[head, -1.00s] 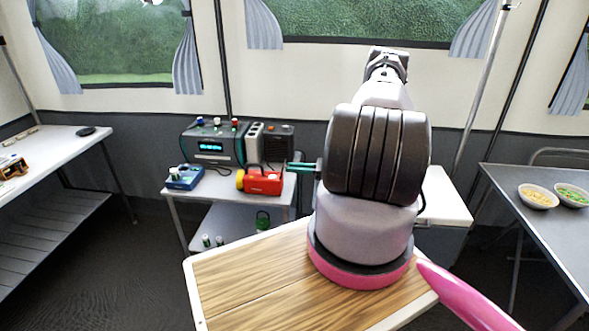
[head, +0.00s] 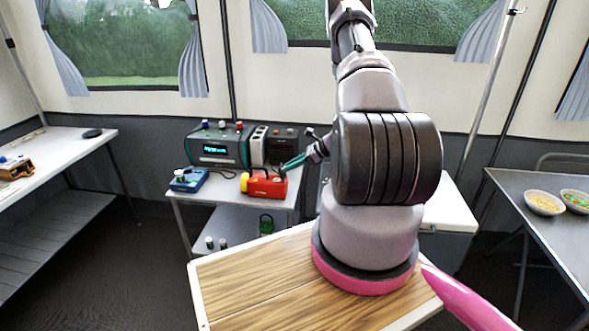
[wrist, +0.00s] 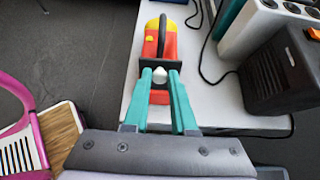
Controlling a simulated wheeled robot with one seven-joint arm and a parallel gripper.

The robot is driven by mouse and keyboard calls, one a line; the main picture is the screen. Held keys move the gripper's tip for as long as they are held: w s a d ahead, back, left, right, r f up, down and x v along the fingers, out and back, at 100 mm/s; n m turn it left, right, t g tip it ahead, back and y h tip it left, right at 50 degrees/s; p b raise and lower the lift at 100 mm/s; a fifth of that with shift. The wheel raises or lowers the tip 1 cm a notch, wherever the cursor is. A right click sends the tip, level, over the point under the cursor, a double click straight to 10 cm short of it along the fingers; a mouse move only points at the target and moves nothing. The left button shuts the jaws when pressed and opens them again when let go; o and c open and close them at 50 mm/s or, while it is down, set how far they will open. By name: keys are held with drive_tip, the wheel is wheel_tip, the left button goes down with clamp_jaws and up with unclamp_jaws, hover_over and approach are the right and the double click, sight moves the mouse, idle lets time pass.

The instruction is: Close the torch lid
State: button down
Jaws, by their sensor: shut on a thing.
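The red torch (head: 268,187) with a yellow head lies on the small white table in the head view. In the wrist view the torch (wrist: 170,47) shows its black handle loop on top and a dark lid plate (wrist: 160,63) at the end nearest me. My gripper (wrist: 161,76) has teal fingers at that lid, with a white knob (wrist: 160,75) between them. The fingers are shut on the lid part, which looks upright from the torch's end. In the head view my gripper (head: 285,168) reaches the torch from the upper right.
A blue box (head: 188,180) stands left of the torch. A teal-and-grey device (head: 217,148) and a dark box with cables stand behind it. A cable runs beside the torch in the wrist view. A wooden-topped surface (head: 250,280) is in front.

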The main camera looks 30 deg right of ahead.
sight(264, 180)
drive_tip(key=shift+w+a+r+g+h, duration=0.1)
drive_tip(key=shift+w+a+g+h, duration=0.15)
drive_tip(key=shift+a+g+h, duration=0.3)
drive_tip(key=shift+w+a+r+g+h, duration=0.1)
drive_tip(key=shift+w+a+g+h, duration=0.2)
drive_tip(key=shift+h, duration=0.35)
drive_tip(key=a+g+h, duration=0.1)
drive_tip(key=w+g+h, duration=0.1)
drive_tip(key=h, duration=0.1)
drive_tip(key=shift+a+f, duration=0.1)
drive_tip(key=shift+a, duration=0.25)
drive_tip(key=g+h, duration=0.1)
drive_tip(key=w+a+f+g+h, duration=0.1)
drive_tip(key=h, duration=0.1)
drive_tip(key=shift+a, duration=0.3)
drive_tip(key=shift+w+a+f+g+h, duration=0.35)
drive_tip(key=shift+g+h, duration=0.2)
drive_tip(key=shift+h, duration=0.25)
drive_tip(key=shift+w+a+f+g+h, duration=0.2)
drive_tip(key=shift+f+g+h, duration=0.25)
drive_tip(key=shift+h, duration=0.35)
drive_tip(key=shift+s, duration=0.1)
drive_tip(key=c, duration=0.7)
unclamp_jaws()
